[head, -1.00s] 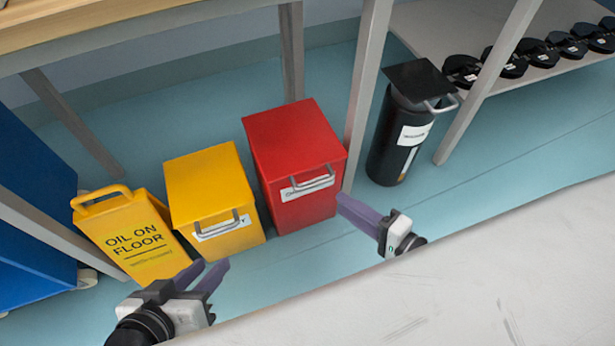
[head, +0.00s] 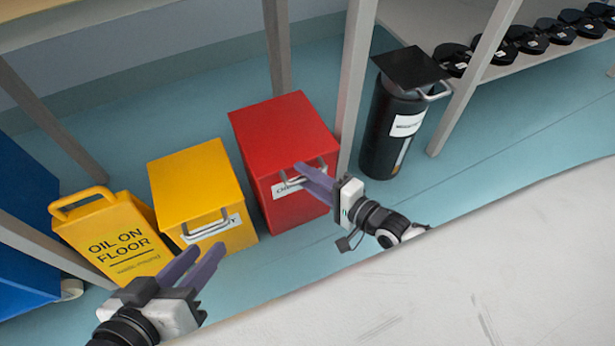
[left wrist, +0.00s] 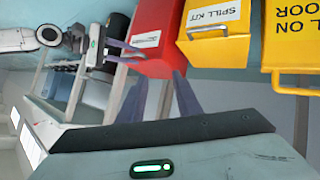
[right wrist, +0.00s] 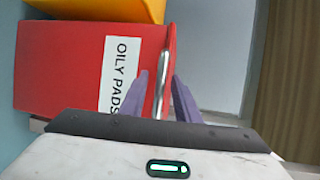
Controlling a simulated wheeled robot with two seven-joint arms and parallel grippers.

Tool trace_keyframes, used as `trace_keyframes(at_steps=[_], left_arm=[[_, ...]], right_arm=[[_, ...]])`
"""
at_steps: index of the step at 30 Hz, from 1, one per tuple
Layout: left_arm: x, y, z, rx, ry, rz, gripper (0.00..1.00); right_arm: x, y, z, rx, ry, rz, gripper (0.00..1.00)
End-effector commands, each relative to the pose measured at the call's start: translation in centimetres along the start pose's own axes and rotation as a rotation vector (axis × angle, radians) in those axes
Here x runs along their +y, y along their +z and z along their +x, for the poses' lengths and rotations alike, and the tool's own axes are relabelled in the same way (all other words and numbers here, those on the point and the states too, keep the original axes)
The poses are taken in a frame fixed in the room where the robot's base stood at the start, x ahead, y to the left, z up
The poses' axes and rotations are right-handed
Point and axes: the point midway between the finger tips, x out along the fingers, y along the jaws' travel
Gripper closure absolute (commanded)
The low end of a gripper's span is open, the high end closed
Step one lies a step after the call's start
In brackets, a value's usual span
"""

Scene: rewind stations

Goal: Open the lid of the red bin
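The red bin (head: 285,198) stands on the floor with its flat red lid (head: 282,127) closed. My right gripper (head: 311,172) is at the bin's front. In the right wrist view its purple fingers (right wrist: 160,95) are apart, one on each side of the handle, with gaps visible. My left gripper (head: 203,258) is open and empty in front of the yellow bin, lower in the head view. The red bin also shows in the left wrist view (left wrist: 165,35).
A yellow bin (head: 205,195) labelled "SPILL KIT" stands left of the red bin, beside a yellow "OIL ON FLOOR" sign (head: 115,240). A black canister (head: 388,145) stands right, beyond a grey table leg (head: 354,85). A pale surface (head: 430,285) fills the lower right.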

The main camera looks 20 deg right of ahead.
Motion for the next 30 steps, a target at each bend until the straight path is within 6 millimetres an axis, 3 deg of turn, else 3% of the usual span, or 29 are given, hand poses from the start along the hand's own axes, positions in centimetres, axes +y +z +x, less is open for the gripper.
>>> trace_keyframes(at_steps=[3,8,22,30], left_arm=[[0.0,0.0,0.0,0.0,0.0,0.0,0.69],[0.0,0.0,0.0,0.0,0.0,0.001,0.69],[0.0,-0.6,-0.7,-0.016,-0.018,0.015,0.69],[-3.0,3.1,-0.6,-0.208,-0.128,0.055,0.69]], right_arm=[[0.0,0.0,0.0,0.0,0.0,0.0,0.72],[0.0,0.0,0.0,0.0,0.0,0.0,0.99],[-1.2,0.1,-0.2,0.0,0.019,0.008,1.0],[-4.4,0.2,-0.7,0.0,0.101,0.042,1.0]])
